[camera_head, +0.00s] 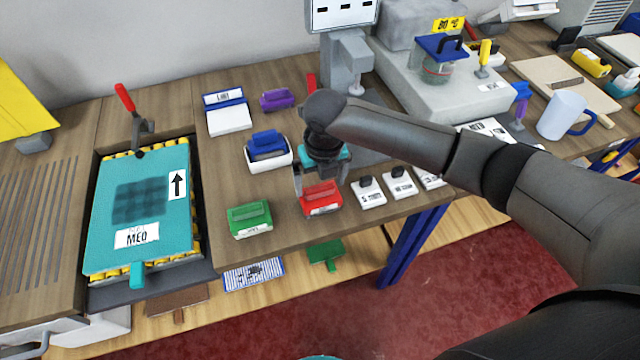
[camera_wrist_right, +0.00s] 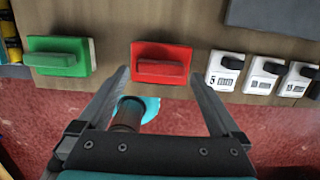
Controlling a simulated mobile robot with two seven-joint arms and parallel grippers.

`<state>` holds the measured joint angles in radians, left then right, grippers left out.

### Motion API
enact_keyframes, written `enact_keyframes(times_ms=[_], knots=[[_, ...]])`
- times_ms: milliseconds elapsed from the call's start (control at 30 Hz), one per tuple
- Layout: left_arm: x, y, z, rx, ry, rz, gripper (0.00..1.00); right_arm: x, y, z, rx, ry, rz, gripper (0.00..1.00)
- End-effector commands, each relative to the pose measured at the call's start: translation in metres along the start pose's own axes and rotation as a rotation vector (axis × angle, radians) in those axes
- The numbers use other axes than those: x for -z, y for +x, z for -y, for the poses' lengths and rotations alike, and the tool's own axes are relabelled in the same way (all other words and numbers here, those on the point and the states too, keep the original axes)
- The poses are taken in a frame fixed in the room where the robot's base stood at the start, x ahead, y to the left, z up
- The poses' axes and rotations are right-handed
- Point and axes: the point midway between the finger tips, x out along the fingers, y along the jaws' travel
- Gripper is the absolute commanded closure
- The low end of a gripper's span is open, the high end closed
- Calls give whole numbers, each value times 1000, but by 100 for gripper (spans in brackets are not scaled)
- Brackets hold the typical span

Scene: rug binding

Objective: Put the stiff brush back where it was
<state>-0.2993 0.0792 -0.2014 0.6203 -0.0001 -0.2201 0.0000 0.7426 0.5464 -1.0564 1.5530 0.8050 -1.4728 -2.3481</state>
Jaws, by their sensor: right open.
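Brush-like blocks with grip handles stand on the wooden bench; I cannot tell by a readable label which is the stiff brush. A red block (camera_head: 321,199) sits near the bench's front edge, and a green block (camera_head: 250,218) stands to its left. A blue block (camera_head: 267,143) rests in a white tray behind them, and a purple one (camera_head: 277,100) lies further back. My right gripper (camera_head: 320,182) is open above the red block. In the right wrist view, the red block (camera_wrist_right: 162,66) shows between and beyond the open fingertips (camera_wrist_right: 161,80), with nothing held. My left gripper is out of view.
Small white numbered blocks (camera_head: 398,184) stand right of the red block. A teal board marked MED (camera_head: 120,205) lies on a roller bed at left. A grey post machine (camera_head: 345,62) stands behind. Below the bench edge, a shelf holds a green paddle (camera_head: 325,253).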

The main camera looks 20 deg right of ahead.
Motion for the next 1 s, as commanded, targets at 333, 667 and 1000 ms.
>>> enact_keyframes(times_ms=[333, 667, 1000], knots=[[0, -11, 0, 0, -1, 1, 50, -1, -75, 0, 0, -1, 4, 0], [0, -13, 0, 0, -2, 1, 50, 0, -97, 0, 1, 0, 1, 0], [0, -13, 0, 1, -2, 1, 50, 0, -97, 0, 1, 0, 0, 0]])
